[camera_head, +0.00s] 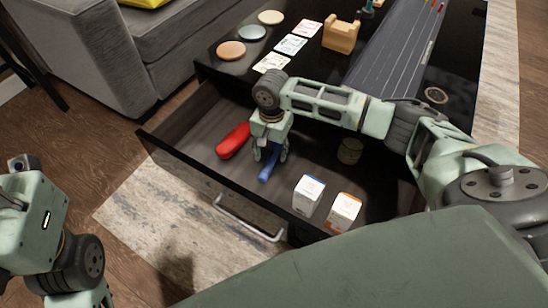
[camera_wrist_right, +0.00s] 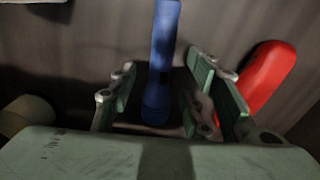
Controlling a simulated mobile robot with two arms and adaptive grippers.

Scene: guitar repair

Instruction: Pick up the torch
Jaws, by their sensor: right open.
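The blue torch (camera_head: 268,166) lies in the open drawer (camera_head: 190,129). My right gripper (camera_head: 270,153) is down in the drawer over the torch and hides part of it. In the right wrist view the torch (camera_wrist_right: 160,62) lies lengthwise between the two open fingers of my right gripper (camera_wrist_right: 170,100), with gaps on both sides. My left arm shows at the left edge of the head view, but its fingers are not in view.
A red case (camera_head: 233,141) lies just left of the gripper; it also shows in the right wrist view (camera_wrist_right: 264,76). Two small boxes (camera_head: 308,195) (camera_head: 343,212) and a round tin (camera_head: 350,151) are also in the drawer.

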